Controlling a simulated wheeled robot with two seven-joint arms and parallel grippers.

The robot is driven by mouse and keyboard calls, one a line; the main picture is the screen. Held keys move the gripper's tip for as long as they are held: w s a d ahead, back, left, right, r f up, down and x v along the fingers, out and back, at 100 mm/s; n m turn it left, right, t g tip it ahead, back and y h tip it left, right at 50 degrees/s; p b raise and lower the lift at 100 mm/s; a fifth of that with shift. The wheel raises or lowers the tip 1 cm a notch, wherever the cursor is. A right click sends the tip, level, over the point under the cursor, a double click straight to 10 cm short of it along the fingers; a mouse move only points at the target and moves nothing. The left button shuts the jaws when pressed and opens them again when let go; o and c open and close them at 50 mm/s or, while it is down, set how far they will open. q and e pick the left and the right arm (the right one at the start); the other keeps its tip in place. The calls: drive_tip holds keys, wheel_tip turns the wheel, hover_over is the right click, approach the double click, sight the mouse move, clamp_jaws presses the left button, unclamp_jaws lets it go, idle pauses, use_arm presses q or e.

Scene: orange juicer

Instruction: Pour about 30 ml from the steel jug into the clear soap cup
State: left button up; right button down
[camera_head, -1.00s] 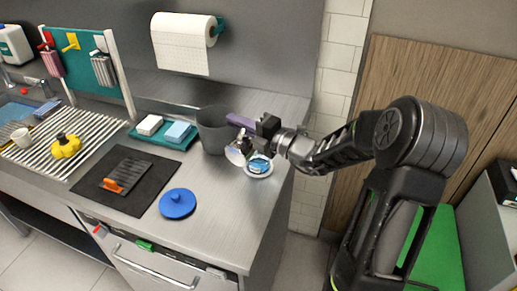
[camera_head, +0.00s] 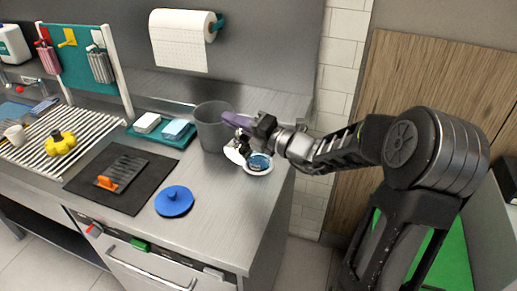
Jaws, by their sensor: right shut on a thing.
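My right gripper (camera_head: 246,137) is shut on a small shiny steel jug (camera_head: 234,154) at the right end of the steel counter. The jug is held off the counter and looks tilted; its exact angle is too small to tell. The clear soap cup (camera_head: 260,161), showing blue inside, stands on a white round dish (camera_head: 258,173) just right of the jug and below the gripper. Whether any liquid is flowing cannot be made out. My left gripper is not in view.
A grey bin (camera_head: 211,128) stands close behind and left of the jug. A blue round lid (camera_head: 174,201) lies near the front edge. A black mat (camera_head: 82,187) carries a dark slotted tool with an orange part. A teal tray (camera_head: 152,137) holds sponges. The counter ends just right of the dish.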

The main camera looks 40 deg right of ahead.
idle(0.3)
drive_tip(key=shift+a+f+n+b, duration=0.1)
drive_tip(key=shift+n+b, duration=0.4)
drive_tip(key=shift+b, duration=0.6)
drive_tip(key=shift+s+a+f+n+b, duration=0.25)
drive_tip(key=shift+a+f+n+b, duration=0.35)
drive_tip(key=shift+n+b, duration=0.35)
drive_tip(key=s+a+f+n+b, duration=0.2)
drive_tip(key=a+n+b, duration=0.4)
drive_tip(key=n+b, duration=0.7)
drive_tip(key=shift+s+a+f+b, duration=0.35)
drive_tip(key=shift+f+b, duration=0.55)
drive_tip(key=shift+b, duration=1.1)
drive_tip(key=shift+w, duration=0.1)
